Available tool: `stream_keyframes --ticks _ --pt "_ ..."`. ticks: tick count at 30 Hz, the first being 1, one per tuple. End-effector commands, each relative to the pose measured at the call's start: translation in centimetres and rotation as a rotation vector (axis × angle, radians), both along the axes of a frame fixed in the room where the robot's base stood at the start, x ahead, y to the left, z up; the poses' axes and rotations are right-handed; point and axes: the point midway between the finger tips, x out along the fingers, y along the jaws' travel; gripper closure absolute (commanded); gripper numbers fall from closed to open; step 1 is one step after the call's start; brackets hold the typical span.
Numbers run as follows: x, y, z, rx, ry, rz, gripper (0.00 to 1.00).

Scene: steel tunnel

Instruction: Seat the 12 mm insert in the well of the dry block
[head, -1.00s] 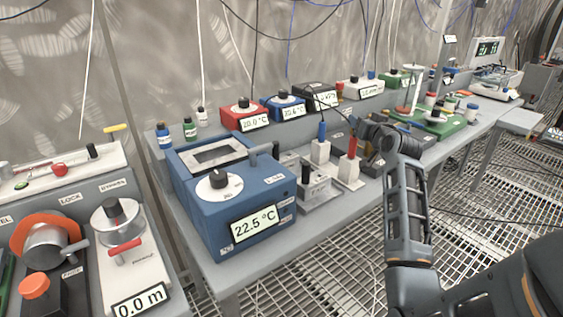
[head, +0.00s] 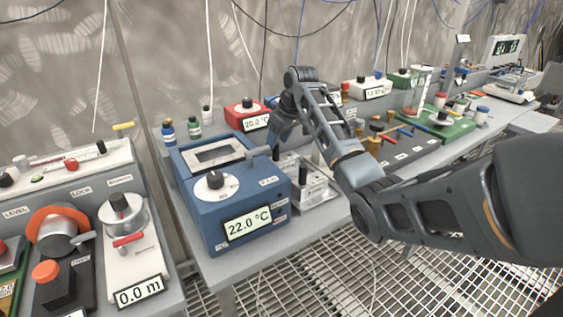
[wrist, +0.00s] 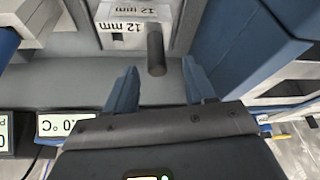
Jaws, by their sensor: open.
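The blue dry block (head: 262,205) stands at left centre in the head view, its display reading 22.0 °C. A rectangular well (head: 215,153) shows in its top. My gripper (head: 280,138) is beside the dry block's right back corner, partly hidden by my arm. In the wrist view my gripper (wrist: 160,85) is open and empty. A light block marked 12 mm (wrist: 135,12), the insert by its label, lies ahead of the fingers. A dark upright handle (wrist: 155,52) shows close by, just beyond the gap between the fingertips. The dry block's blue side (wrist: 225,45) is at the right there.
A grey holder with a black-handled metal block (head: 314,180) stands right of the dry block. A red unit (head: 243,108) reading 20.0 °C is behind. Small bottles (head: 194,125) stand at the back left. A winch-like panel (head: 125,225) is at far left.

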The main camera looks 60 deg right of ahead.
Motion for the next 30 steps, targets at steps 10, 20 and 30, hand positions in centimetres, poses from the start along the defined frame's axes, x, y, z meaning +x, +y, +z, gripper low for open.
stream_keyframes --ticks 10,20,30 --pt "1.1 -0.7 -4.2 0.0 -0.001 -0.001 0.46" --pt "1.5 -0.8 -4.9 -0.002 -0.004 -0.001 0.46" --pt "1.4 -0.8 -4.9 -0.001 -0.004 -0.002 0.77"
